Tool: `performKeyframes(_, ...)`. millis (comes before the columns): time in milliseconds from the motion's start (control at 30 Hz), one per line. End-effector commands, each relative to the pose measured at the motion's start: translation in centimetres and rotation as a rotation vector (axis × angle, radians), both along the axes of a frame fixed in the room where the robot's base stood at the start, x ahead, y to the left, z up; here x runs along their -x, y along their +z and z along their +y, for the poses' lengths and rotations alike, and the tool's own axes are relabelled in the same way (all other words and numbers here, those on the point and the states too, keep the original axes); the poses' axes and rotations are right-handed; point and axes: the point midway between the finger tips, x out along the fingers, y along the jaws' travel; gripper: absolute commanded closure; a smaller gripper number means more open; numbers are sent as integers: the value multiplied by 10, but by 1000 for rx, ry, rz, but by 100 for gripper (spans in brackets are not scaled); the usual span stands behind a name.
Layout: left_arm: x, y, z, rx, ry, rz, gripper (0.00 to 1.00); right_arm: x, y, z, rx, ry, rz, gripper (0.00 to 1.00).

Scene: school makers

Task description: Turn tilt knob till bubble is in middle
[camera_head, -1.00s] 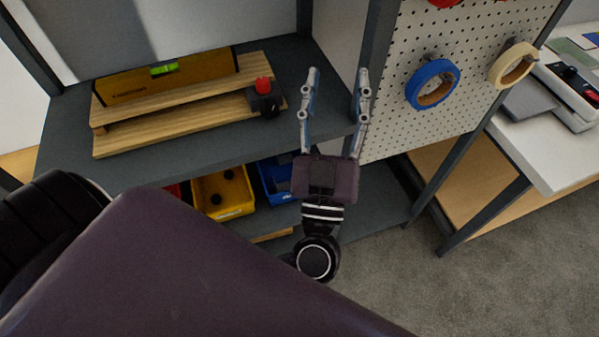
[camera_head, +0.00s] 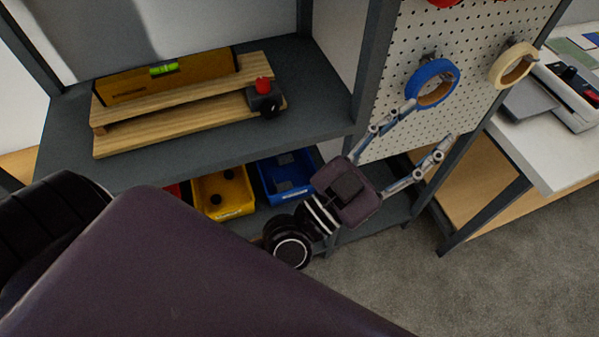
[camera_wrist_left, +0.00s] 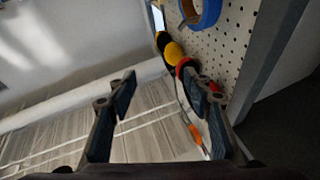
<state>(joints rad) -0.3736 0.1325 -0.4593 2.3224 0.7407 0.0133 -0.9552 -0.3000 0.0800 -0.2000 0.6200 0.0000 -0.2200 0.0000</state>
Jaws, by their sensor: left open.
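A yellow spirit level (camera_head: 166,79) with a green vial (camera_head: 164,69) stands on a tilting wooden platform (camera_head: 180,131) on the grey shelf. The bubble is too small to place in the vial. A dark knob (camera_head: 269,105) sits at the platform's right end, on a grey block with a red knob (camera_head: 263,85) on top. My left gripper (camera_head: 429,124) is open and empty, right of the platform, in front of the pegboard. Its fingers (camera_wrist_left: 168,98) are spread in the left wrist view, with nothing between them. My right gripper is not seen.
Blue tape (camera_head: 432,84) and cream tape (camera_head: 512,65) hang on the pegboard (camera_head: 478,100). Yellow (camera_head: 222,193) and blue (camera_head: 286,178) bins sit on the lower shelf. The upper shelf's front (camera_head: 215,155) is clear. A white table (camera_head: 545,160) stands at right.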

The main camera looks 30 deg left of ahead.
Motion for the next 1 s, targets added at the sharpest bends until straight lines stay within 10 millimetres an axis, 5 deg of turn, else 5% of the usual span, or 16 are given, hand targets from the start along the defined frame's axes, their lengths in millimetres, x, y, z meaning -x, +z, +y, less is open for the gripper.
performKeyframes(467,9,-90,-18,-180,-149,320,54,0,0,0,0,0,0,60)
performKeyframes(1000,33,-191,12,-309,-147,715,54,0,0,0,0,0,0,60)
